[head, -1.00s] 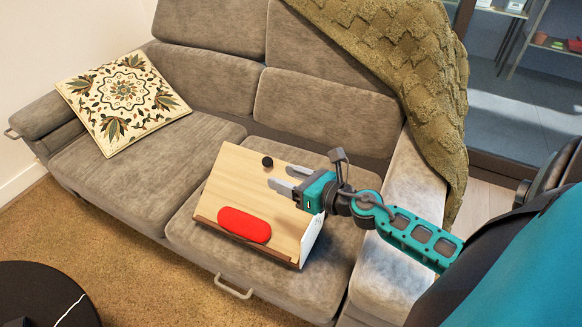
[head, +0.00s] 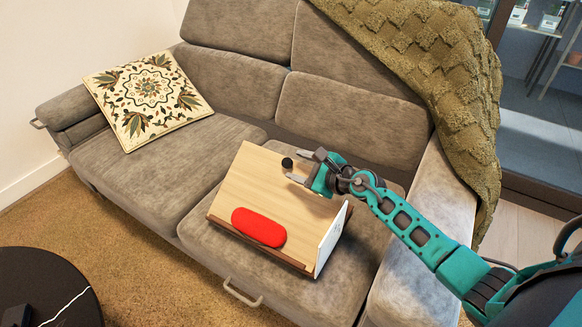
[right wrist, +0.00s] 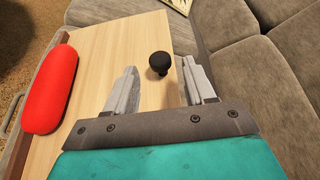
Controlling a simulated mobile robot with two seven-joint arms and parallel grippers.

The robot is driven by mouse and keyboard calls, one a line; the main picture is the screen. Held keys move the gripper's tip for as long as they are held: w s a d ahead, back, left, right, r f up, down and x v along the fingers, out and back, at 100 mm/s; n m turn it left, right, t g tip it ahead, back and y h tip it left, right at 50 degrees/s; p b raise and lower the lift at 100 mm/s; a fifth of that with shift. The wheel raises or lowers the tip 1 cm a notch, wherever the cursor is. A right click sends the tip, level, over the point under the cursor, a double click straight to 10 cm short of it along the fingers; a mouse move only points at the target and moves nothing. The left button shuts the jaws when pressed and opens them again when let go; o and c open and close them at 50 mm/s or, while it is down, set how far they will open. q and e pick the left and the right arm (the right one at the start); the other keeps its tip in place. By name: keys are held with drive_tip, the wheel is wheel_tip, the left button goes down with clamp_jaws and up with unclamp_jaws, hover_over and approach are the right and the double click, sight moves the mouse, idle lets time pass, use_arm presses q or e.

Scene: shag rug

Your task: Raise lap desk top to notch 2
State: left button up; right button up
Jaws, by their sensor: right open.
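The lap desk (head: 254,190) sits on the right seat of the sofa, its wooden top tilted up toward the back. A black round knob (head: 287,163) stands near the upper edge of the top, and it also shows in the right wrist view (right wrist: 159,64). A red rounded case (head: 258,227) lies along the lower edge of the top. My right gripper (head: 303,167) is open at the upper right of the top, fingers toward the knob. In the right wrist view the knob is just ahead of the gap between the fingertips (right wrist: 162,78), apart from both. My left gripper is not in view.
The grey sofa (head: 150,180) holds a patterned cushion (head: 147,95) on its left side. An olive throw (head: 440,75) hangs over the right back and arm. A black round table (head: 45,285) stands at the lower left. The left seat is mostly clear.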

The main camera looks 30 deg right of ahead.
sight(289, 163)
drive_tip(key=shift+b+x, duration=0.45)
drive_tip(key=shift+x, duration=1.4)
drive_tip(key=shift+c, duration=0.3)
clamp_jaws()
drive_tip(key=shift+s, duration=0.1)
